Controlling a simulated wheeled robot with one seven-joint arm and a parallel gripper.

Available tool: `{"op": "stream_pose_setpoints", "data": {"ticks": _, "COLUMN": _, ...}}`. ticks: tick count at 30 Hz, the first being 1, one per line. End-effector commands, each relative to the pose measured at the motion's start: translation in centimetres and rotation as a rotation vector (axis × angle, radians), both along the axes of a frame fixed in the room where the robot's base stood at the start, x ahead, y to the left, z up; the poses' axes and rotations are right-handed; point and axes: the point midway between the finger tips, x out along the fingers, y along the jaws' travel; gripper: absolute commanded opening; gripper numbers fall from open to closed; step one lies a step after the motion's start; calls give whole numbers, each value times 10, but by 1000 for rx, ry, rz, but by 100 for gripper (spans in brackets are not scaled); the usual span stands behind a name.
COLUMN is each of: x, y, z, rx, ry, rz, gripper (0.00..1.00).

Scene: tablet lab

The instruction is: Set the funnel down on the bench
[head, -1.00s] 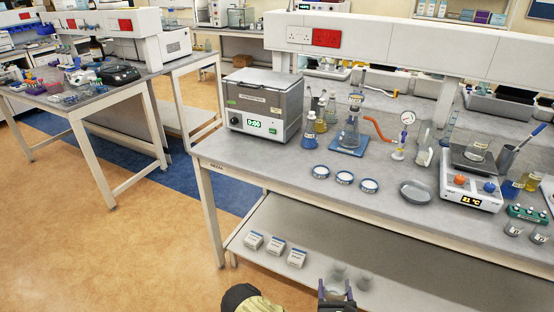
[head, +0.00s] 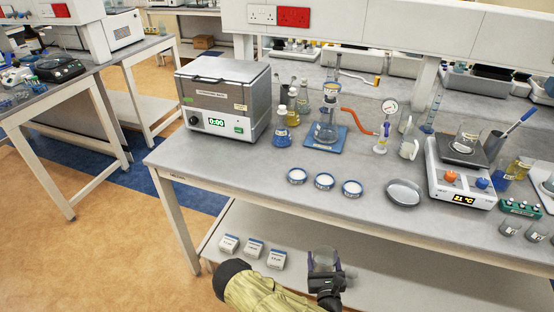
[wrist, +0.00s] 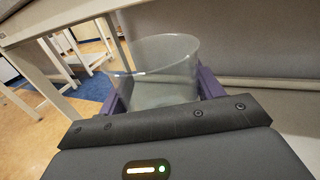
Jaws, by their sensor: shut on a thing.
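My gripper (head: 323,268) is shut on a clear glass vessel, taken as the funnel (head: 322,258). In the wrist view the funnel (wrist: 165,62) shows a wide round rim between the purple fingers; its lower part is hidden, so I cannot see a stem. In the head view it appears in front of the bench, over the lower shelf. The grey bench top (head: 265,168) lies farther up the picture, apart from the funnel.
Three blue-rimmed dishes (head: 324,181) and a grey dish (head: 404,192) lie near the bench's front edge. A water bath (head: 222,97) stands left, a flask (head: 326,128) behind, a hot plate (head: 460,178) right. Bare bench lies left of the dishes. Small boxes (head: 252,249) sit on the lower shelf.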

Motion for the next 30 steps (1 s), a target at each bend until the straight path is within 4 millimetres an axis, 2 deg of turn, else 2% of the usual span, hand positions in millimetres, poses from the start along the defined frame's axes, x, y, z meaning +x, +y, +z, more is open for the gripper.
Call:
{"op": "stream_pose_setpoints", "data": {"ticks": 14, "x": 0, "y": 0, "z": 4, "rx": 0, "ry": 0, "rz": -1, "gripper": 40}}
{"op": "stream_pose_setpoints", "data": {"ticks": 17, "x": 0, "y": 0, "z": 16, "rx": 0, "ry": 0, "rz": -1, "gripper": 40}}
{"op": "stream_pose_setpoints", "data": {"ticks": 27, "x": 0, "y": -1, "z": 89, "rx": 0, "ry": 0, "rz": -3, "gripper": 40}}
{"op": "stream_pose_setpoints", "data": {"ticks": 30, "x": 0, "y": -1, "z": 104, "rx": 0, "ry": 0, "rz": -3, "gripper": 40}}
